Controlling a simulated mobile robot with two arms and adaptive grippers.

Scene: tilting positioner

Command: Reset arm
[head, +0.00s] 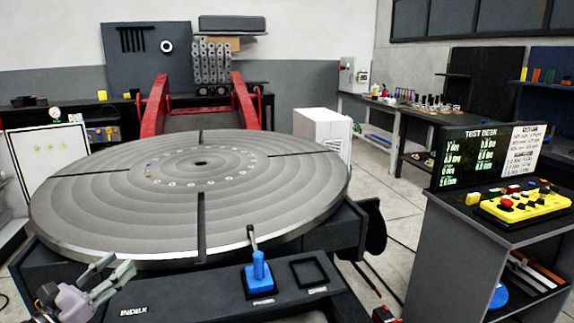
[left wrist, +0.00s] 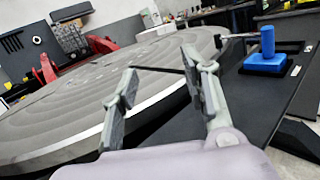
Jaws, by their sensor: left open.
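My left gripper (head: 106,277) is at the lower left in the head view, in front of the near rim of the round grey table. In the left wrist view its two fingers (left wrist: 162,90) stand wide apart with nothing between them. The round table (head: 110,205) of the positioner has dark radial slots and a ring of small holes. A black control panel (head: 200,300) marked INDEX runs along its front. A blue handle on a square base (head: 259,272) stands upright on the panel, to the right of my left gripper; it also shows in the left wrist view (left wrist: 267,45). My right gripper is not in view.
An empty black square frame (head: 308,271) lies right of the blue handle. A test desk (head: 440,230) with a yellow control box (head: 525,208) stands at the right. Red supports (head: 153,105) rise behind the table. A white cabinet (head: 322,130) stands at the back.

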